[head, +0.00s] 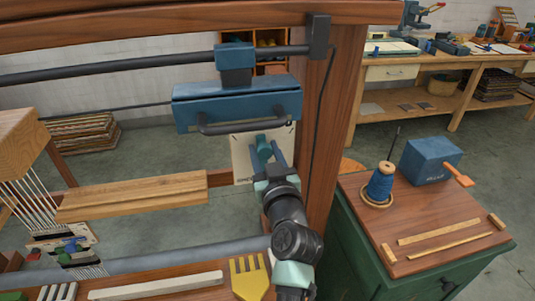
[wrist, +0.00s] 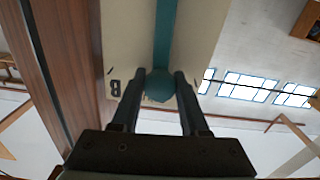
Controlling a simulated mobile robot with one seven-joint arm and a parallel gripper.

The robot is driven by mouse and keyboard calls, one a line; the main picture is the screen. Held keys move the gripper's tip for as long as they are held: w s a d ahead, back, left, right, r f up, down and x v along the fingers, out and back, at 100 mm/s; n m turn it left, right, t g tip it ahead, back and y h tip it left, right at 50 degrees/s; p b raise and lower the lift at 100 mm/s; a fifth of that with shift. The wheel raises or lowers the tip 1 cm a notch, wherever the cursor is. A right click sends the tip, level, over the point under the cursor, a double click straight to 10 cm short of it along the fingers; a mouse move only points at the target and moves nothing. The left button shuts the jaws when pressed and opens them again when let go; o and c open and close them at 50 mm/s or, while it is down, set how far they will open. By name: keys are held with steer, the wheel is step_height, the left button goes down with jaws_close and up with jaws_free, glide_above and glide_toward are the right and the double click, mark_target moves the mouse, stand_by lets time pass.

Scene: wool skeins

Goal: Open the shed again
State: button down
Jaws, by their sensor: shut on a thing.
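A teal lever (head: 263,146) with a round knob stands in front of a cream plate (head: 243,160) on the loom's right post. My gripper (head: 270,158) reaches up from below and is shut on the lever's knob. In the wrist view the round teal knob (wrist: 160,86) sits between my two dark fingers, and its bar runs up across the cream plate (wrist: 121,40). A dark letter B shows at the plate's left. Pale warp threads (head: 20,195) hang at the far left of the head view; whether the shed is open cannot be told.
A blue box with a dark bar handle (head: 238,103) hangs on a rail above my gripper. The wooden loom post (head: 330,110) stands close on the right. A green cabinet (head: 435,240) carries a blue spool (head: 381,183) and a blue winder (head: 430,160). A yellow comb (head: 249,278) lies below.

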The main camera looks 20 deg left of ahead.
steer(key=shift+s+a+f+n+b, duration=0.25)
steer(key=shift+s+a+n+b, duration=0.25)
steer(key=shift+n+b, duration=0.45)
steer(key=shift+s+a+f+n+b, duration=0.3)
steer(key=shift+a+n+b, duration=0.3)
steer(key=shift+n+b, duration=0.35)
steer(key=shift+s+a+f+n+b, duration=0.2)
steer(key=shift+s+a+n+b, duration=0.35)
steer(key=shift+b, duration=0.55)
steer(key=shift+w, duration=0.15)
steer(key=shift+c, duration=2.2)
jaws_free()
steer(key=shift+r, duration=0.1)
steer(key=b+v, duration=0.1)
steer(key=v, duration=1.2)
